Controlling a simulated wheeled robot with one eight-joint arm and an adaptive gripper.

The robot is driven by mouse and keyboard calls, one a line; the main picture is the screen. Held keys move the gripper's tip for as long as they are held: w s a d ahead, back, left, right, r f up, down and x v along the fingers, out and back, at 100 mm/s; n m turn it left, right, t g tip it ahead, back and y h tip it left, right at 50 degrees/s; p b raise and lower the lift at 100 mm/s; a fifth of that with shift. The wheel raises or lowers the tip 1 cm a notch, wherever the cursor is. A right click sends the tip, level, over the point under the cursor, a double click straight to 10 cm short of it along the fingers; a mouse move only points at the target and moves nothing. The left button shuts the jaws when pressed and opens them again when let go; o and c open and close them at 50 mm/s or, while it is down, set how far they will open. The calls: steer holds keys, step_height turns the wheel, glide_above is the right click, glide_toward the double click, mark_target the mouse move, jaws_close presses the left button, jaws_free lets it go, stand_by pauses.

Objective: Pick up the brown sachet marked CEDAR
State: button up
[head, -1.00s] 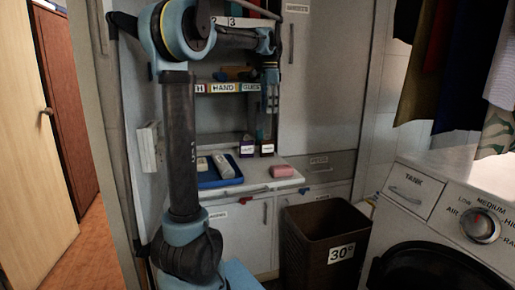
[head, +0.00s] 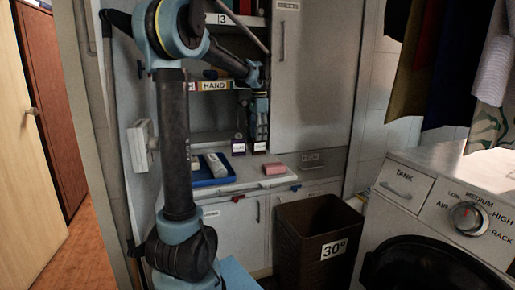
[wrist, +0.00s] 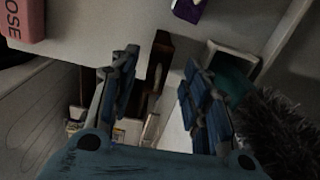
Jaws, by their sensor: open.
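The brown sachet (head: 259,147) stands upright on the white counter in the head view, its white label facing out. Its lettering is too small to read there. In the wrist view, the brown sachet (wrist: 162,45) shows as a narrow brown shape at the fingertips, between the fingers' lines. My gripper (head: 258,128) is open and empty, pointing down just above the sachet; it also shows in the wrist view (wrist: 158,72). I cannot tell whether the fingers touch the sachet. A purple sachet (head: 238,147) with a white label stands close on its left.
A blue tray (head: 203,183) holding pale items lies at the counter's left. A pink block (head: 274,169) lies in front right. Shelves with a HAND label (head: 214,86) rise behind. A brown bin (head: 320,238) and a white machine (head: 440,205) stand below and right.

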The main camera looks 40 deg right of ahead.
glide_above(259, 154)
steer(key=w, duration=0.1)
steer(key=shift+w+d+f, duration=0.1)
steer(key=shift+d+f, duration=0.1)
steer(key=shift+f, duration=1)
steer(key=shift+d+f, duration=0.15)
steer(key=shift+f, duration=1)
steer(key=shift+c, duration=0.5)
jaws_close()
